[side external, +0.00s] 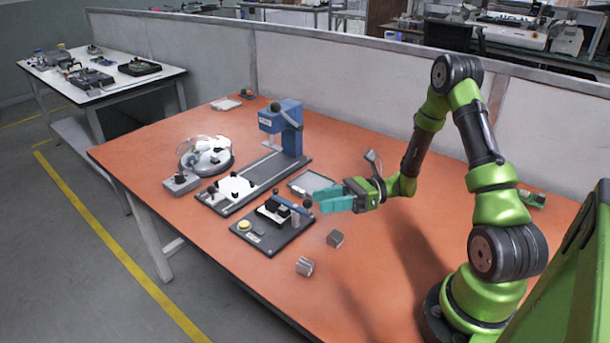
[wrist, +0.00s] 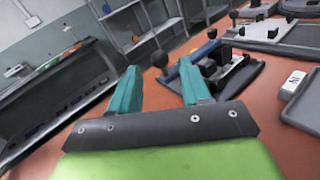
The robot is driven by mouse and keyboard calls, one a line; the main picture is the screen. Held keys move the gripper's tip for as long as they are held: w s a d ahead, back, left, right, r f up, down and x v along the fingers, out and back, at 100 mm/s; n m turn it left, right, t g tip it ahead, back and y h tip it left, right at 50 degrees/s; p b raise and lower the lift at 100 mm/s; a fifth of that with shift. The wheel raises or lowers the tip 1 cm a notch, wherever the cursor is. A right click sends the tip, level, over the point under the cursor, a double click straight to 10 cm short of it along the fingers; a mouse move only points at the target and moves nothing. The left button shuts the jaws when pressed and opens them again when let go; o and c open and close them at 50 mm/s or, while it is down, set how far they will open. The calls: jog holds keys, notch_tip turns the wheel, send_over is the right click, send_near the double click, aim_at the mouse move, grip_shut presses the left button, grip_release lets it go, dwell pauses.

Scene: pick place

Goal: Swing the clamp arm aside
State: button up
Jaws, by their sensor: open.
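The clamp arm (side external: 292,204) is a blue bar with a dark ball knob at its end, on a dark fixture plate (side external: 262,241). In the wrist view the blue clamp arm (wrist: 200,50) lies ahead, with a dark ball knob (wrist: 159,58) showing between my fingers. A black block sits in the fixture beside the bar. My gripper (side external: 325,200) has teal fingers and is open and empty. In the side view it is just right of the clamp arm's right end. In the wrist view my gripper (wrist: 160,85) points toward the fixture; contact cannot be told.
Two small metal blocks lie on the orange table (side external: 390,290), a dark one (side external: 335,238) and a ridged one (side external: 305,266). A grey tray (side external: 311,184) lies behind the fixture. A blue press (side external: 284,128) and a round clear-covered device (side external: 206,154) stand farther back. The front right table is clear.

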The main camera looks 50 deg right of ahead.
aim_at(307, 204)
jog(key=x, duration=0.5)
grip_shut()
dwell(0.3)
